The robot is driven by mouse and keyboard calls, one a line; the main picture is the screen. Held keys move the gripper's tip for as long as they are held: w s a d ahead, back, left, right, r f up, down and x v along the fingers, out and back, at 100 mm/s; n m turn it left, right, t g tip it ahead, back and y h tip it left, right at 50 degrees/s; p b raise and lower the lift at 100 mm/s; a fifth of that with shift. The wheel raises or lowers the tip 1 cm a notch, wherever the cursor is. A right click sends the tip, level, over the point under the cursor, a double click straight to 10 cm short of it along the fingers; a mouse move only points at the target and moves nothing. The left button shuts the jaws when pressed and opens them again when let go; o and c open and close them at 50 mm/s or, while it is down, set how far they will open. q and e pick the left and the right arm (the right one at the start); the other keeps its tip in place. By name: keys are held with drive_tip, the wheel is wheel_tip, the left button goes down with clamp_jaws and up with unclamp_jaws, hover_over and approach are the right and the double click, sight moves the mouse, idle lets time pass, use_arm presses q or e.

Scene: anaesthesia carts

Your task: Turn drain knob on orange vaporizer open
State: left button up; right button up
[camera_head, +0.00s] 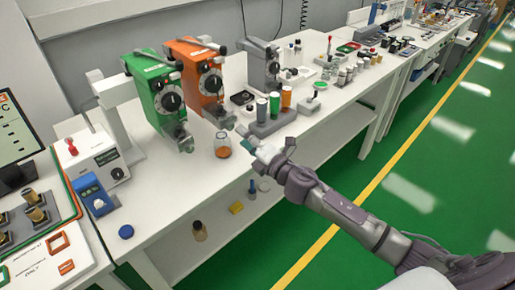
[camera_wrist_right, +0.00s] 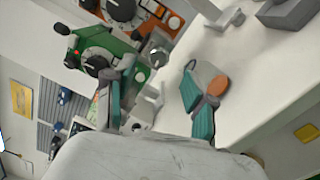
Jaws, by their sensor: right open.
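The orange vaporizer (camera_head: 195,72) stands on the white bench between the green vaporizer (camera_head: 152,92) and a grey one. It has a dark dial on its front and a grey lower block (camera_head: 219,116), where small details of the drain knob are too small to tell. Its lower front also shows at the top of the right wrist view (camera_wrist_right: 158,12), partly cut off. My right gripper (camera_head: 249,138) is open and empty, apart from the vaporizer, near its lower front at the bench's front edge. In the wrist view, its teal-padded fingers (camera_wrist_right: 158,75) are spread. My left gripper is not in view.
A glass with orange liquid (camera_head: 222,148) stands on the bench close to my right gripper. A grey holder with coloured bottles (camera_head: 268,115) is behind the gripper. A blue device (camera_head: 93,196) sits at the left. The green floor (camera_head: 440,170) on the right is clear.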

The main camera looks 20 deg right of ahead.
drive_tip(key=v, duration=0.6)
drive_tip(key=shift+s, duration=0.4)
drive_tip(key=shift+d+f, duration=0.1)
drive_tip(key=shift+f, duration=0.05)
drive_tip(key=s+d+f+m+g+h, duration=0.1)
drive_tip(key=d+f+m+g+h, duration=0.2)
drive_tip(key=f, duration=0.8)
drive_tip(key=s+d+f+m+g+h, duration=0.1)
drive_tip(key=s+d+f+m+h, duration=0.3)
drive_tip(key=f, duration=0.6)
drive_tip(key=s+f+m+g, duration=0.2)
drive_tip(key=s+f+m, duration=0.15)
drive_tip(key=f, duration=0.45)
drive_tip(key=s+f+m+g, duration=0.2)
drive_tip(key=s+f+m, duration=0.15)
drive_tip(key=f, duration=0.55)
drive_tip(key=s+a+f+m+g, duration=0.2)
drive_tip(key=s+f, duration=0.4)
drive_tip(key=s, duration=0.6)
drive_tip(key=s+a+f+m+g, duration=0.3)
drive_tip(key=s+f, duration=0.4)
drive_tip(key=s, duration=0.5)
drive_tip(key=s+a+f+m+g+y, duration=0.1)
drive_tip(key=s+f, duration=0.5)
drive_tip(key=s, duration=0.6)
drive_tip(key=a+m+g, duration=0.1)
drive_tip(key=m+g, duration=0.1)
drive_tip(key=shift+s+f+g, duration=0.15)
drive_tip(key=shift+s+g, duration=0.15)
drive_tip(key=shift+s, duration=0.05)
